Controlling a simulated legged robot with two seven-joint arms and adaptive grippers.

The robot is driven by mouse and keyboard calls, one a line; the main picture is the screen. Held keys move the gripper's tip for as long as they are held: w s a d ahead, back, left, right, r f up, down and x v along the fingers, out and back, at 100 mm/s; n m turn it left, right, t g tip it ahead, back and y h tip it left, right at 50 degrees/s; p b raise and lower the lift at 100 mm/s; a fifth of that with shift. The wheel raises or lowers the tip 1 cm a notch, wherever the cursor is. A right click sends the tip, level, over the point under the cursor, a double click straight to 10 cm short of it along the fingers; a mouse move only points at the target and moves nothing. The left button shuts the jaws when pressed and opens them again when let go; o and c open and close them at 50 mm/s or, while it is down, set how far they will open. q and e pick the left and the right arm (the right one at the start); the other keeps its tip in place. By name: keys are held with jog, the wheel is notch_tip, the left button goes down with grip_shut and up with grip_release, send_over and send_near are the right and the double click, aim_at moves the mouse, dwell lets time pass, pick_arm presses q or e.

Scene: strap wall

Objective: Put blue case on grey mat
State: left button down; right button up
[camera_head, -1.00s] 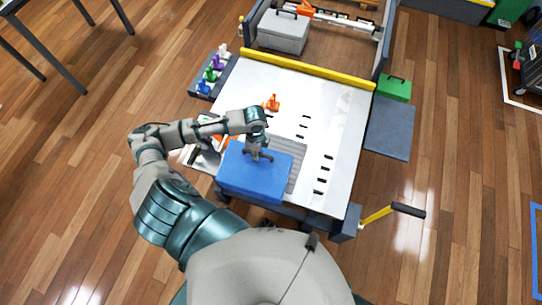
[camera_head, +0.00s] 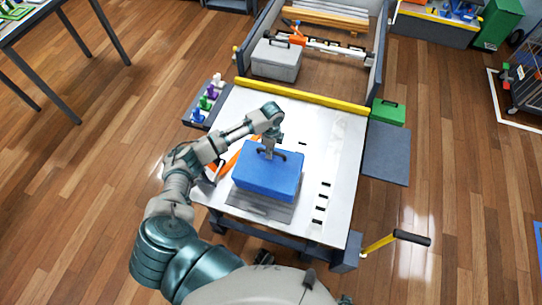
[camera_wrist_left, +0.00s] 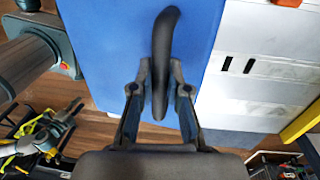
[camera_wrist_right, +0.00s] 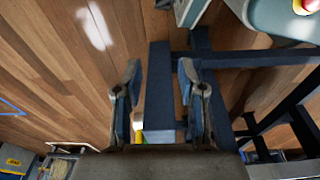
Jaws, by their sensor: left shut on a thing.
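The blue case (camera_head: 268,178) is in my left gripper (camera_head: 269,152), shut on the dark handle on its top. The left wrist view shows both fingers around the handle (camera_wrist_left: 165,45), with the case's blue lid (camera_wrist_left: 105,40) beneath. A ribbed grey mat (camera_head: 262,208) lies on the white tabletop. The case covers its far part from the head view, and its near strip shows. I cannot tell whether the case touches the mat or hangs just above it. My right gripper (camera_wrist_right: 157,88) is open and empty, out of the head view.
The white tabletop (camera_head: 335,150) has dark slots and a yellow bar (camera_head: 300,95) behind. A grey toolbox (camera_head: 276,60) stands beyond. A green case (camera_head: 388,112) and dark side panel (camera_head: 386,152) are right. Small coloured items (camera_head: 206,102) and an orange tool (camera_head: 238,155) are left.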

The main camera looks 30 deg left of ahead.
pick_arm(q)
jog(key=shift+w+a, duration=0.1)
jog(key=shift+w, duration=0.05)
jog(key=f, duration=0.3)
jog(key=shift+a+f+b, duration=0.15)
jog(key=shift+a+b, duration=0.15)
jog(key=shift+b, duration=0.05)
jog(key=shift+d+f, duration=0.1)
jog(key=shift+f, duration=0.15)
jog(key=shift+s+d, duration=0.15)
jog(key=shift+s, duration=0.1)
jog(key=c, duration=1.2)
grip_release()
jog(key=shift+d+f, duration=0.1)
jog(key=shift+f, duration=0.05)
jog(key=shift+o, duration=0.2)
pick_arm(e)
jog(key=shift+w+a+r, duration=0.1)
jog(key=shift+w+r, duration=0.15)
jog(key=shift+r, duration=0.2)
jog(key=shift+w+a+r, duration=0.1)
jog(key=shift+w+r, duration=0.15)
jog(key=shift+r, duration=0.2)
pick_arm(q)
jog(key=shift+w+r, duration=0.1)
jog(key=shift+r, duration=0.1)
jog(key=shift+a, duration=0.2)
pick_arm(e)
jog(key=shift+a, duration=0.1)
